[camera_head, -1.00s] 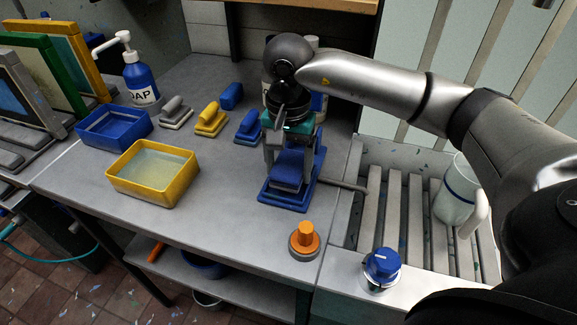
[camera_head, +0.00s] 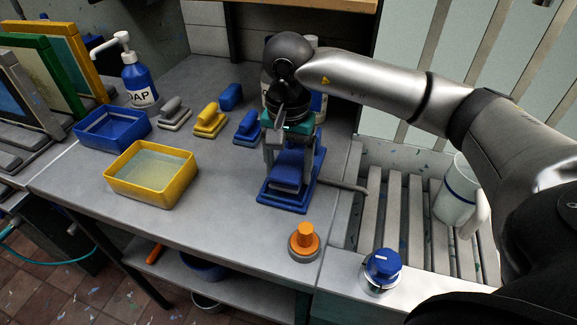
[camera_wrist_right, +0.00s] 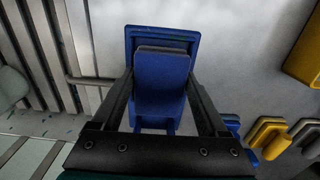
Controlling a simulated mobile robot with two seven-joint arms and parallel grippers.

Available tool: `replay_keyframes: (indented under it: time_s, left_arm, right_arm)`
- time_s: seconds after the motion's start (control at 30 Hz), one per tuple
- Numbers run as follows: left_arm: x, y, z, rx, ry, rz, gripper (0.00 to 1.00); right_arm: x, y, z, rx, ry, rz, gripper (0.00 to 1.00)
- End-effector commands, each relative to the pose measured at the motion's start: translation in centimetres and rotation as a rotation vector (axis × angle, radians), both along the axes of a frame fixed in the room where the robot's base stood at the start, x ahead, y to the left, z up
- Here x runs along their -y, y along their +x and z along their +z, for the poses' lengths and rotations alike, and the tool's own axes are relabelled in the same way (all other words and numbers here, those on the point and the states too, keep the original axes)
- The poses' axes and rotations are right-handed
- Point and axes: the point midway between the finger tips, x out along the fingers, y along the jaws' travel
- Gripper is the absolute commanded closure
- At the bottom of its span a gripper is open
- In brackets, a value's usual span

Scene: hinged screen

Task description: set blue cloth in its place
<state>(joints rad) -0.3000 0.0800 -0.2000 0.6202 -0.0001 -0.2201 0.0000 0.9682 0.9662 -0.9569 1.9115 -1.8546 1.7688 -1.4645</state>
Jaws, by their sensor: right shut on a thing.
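The blue cloth (camera_head: 287,179) looks like a folded block at the blue tray (camera_head: 284,204) near the bench's right edge. My right gripper (camera_head: 288,162) points down from above and is shut on the cloth, a finger on either side. In the right wrist view, the cloth (camera_wrist_right: 161,85) lies between the fingers, with the blue tray (camera_wrist_right: 132,37) showing around its far end. I cannot tell whether the cloth touches the tray's floor. My left gripper is not in view.
A yellow tub (camera_head: 150,190) of liquid, a blue bin (camera_head: 105,137) and a soap bottle (camera_head: 139,82) stand left. Grey (camera_head: 174,115), yellow (camera_head: 210,120) and blue (camera_head: 249,129) handled blocks stand behind. An orange knob (camera_head: 305,238) is in front. A slatted rack (camera_head: 405,215) lies right.

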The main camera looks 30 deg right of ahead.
Motion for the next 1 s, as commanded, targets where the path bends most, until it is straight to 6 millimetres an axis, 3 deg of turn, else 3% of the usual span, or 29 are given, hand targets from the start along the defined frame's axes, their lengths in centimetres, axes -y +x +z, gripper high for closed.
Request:
replay_keyframes:
  time_s: [0.93,0.97,1.0]
  left_arm:
    - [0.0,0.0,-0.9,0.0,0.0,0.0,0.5]
    - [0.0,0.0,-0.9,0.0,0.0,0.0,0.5]
    - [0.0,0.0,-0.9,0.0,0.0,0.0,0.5]
  right_arm:
    - [0.0,0.0,-1.0,-0.001,-0.001,0.0,0.68]
    - [0.0,0.0,-1.0,-0.001,0.0,0.0,0.21]
    - [0.0,0.0,-1.0,-0.001,0.0,0.0,0.17]
